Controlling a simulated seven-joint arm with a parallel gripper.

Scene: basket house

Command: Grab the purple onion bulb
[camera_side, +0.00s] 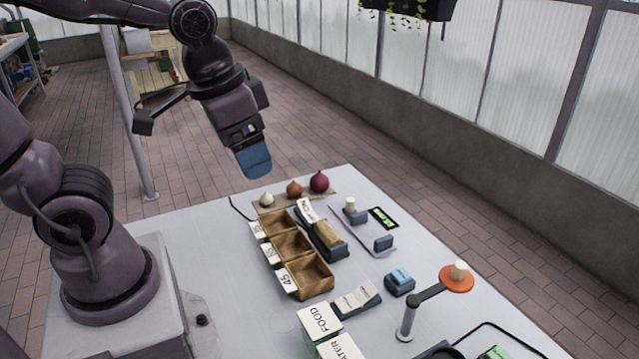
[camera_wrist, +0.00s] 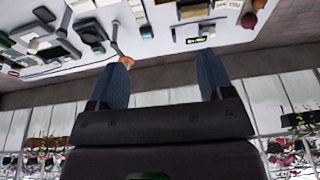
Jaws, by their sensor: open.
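The purple onion bulb (camera_side: 319,182) sits at the back end of a row on a thin brown board on the white table. A round dark red thing in the wrist view (camera_wrist: 249,19), near the upper right, looks like this bulb. A brown onion (camera_side: 294,188) and a white bulb (camera_side: 266,199) lie to its left. My gripper (camera_side: 255,172) is in the air, above and to the left of the row in the side view. Its two blue fingers stand wide apart in the wrist view (camera_wrist: 166,57), with nothing between them.
A wooden tray with compartments (camera_side: 328,274) stands in front of the bulbs. A scale-like device with a green display (camera_side: 383,217) is to their right. A post with an orange disc (camera_side: 457,278) stands further right. A hanging planter (camera_side: 410,8) is at the top.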

